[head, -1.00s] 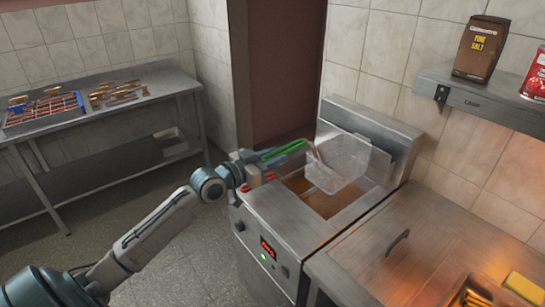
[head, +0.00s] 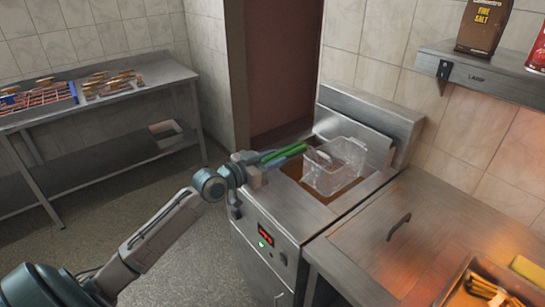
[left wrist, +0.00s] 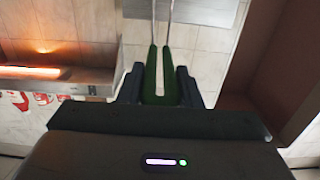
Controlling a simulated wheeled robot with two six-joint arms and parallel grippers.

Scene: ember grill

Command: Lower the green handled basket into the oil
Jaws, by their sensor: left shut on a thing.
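The wire basket (head: 332,168) with the green handle (head: 284,151) is at the vat opening of the steel fryer (head: 275,212). Brown oil (head: 347,188) shows beside and below the basket; I cannot tell how deep its bottom sits in it. My left gripper (head: 266,160) is shut on the green handle at the fryer's left edge. In the left wrist view the green handle (left wrist: 153,85) lies between the two fingers, with its wires running away from me. My right gripper is not in view.
A steel counter with a handled lid (head: 385,245) adjoins the fryer on the right, with a tray of food (head: 480,285) in front. A wall shelf (head: 500,85) holds a salt bag (head: 478,25). A side table (head: 130,95) stands at left.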

